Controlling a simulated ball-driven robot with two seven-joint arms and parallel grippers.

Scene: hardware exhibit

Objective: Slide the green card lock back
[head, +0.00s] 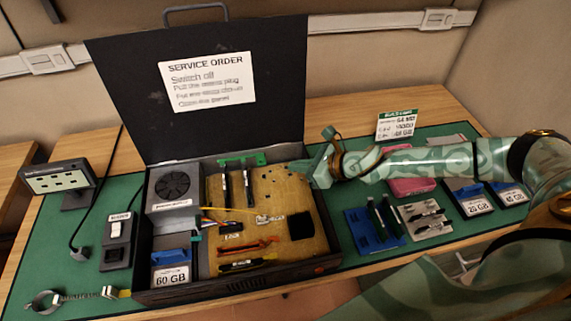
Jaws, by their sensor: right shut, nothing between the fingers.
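A green bar (243,159), which looks like the card lock, lies along the back of the tan board (268,190) inside the open black case (240,284). Two dark upright cards (227,190) stand on the board just in front of it. My right gripper (313,170) reaches in from the right over the case's back right corner. It is shut and empty, apart from the green bar and to the right of it. Its fingertips are small and hard to make out. My left gripper is not in view.
The raised lid (125,95) with a service order sheet (207,82) stands behind the case. A switch box (118,240) and a plug panel (58,182) are on the left.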

